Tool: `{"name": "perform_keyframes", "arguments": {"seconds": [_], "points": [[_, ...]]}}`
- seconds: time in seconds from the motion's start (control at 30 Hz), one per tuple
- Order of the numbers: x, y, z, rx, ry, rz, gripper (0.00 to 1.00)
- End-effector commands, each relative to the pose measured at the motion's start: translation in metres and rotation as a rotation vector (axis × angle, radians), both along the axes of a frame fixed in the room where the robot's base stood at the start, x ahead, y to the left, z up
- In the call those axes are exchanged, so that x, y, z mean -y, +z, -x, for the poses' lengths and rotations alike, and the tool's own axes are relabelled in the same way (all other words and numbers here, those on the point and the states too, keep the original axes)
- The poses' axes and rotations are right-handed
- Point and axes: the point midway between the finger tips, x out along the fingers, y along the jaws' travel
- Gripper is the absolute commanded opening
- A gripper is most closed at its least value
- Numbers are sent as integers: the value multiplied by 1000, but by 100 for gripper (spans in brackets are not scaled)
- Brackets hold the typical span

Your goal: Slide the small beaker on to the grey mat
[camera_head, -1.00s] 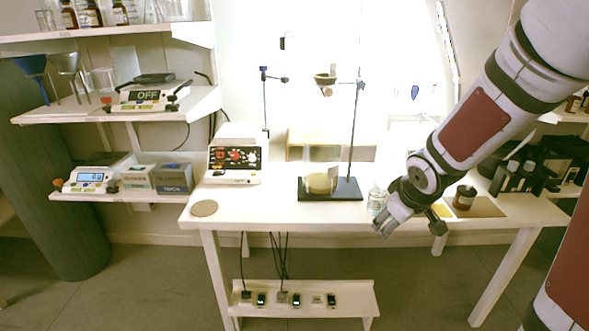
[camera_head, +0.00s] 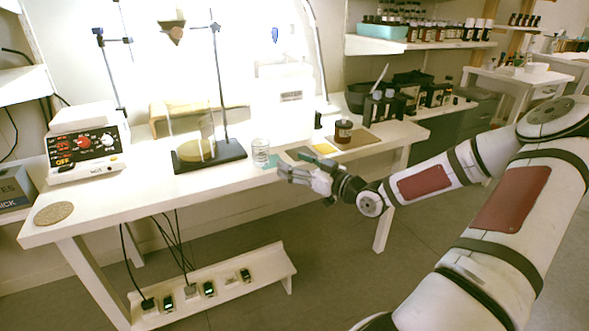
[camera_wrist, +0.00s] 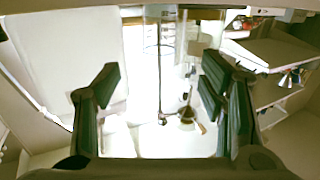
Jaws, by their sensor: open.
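The small clear glass beaker (camera_head: 261,152) stands upright near the front edge of the white table, beside the dark base of a stand.
A stand (camera_head: 209,154) with a round yellowish item is left of the beaker. A brown jar (camera_head: 343,133) stands on a brown mat (camera_head: 372,138) at the right, near a small yellow piece (camera_head: 325,148). A hotplate device (camera_head: 88,142) and cork disc (camera_head: 54,213) are at the left.

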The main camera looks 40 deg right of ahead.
Motion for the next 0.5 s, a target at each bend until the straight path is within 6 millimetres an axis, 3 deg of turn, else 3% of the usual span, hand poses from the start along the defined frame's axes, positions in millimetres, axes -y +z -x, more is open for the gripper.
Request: {"name": "perform_keyframes", "arguments": {"seconds": [0.3,0.5], "points": [[0,0,-2,-2,1,1,64],[-3,-1,-21,-1,3,2,64]]}}
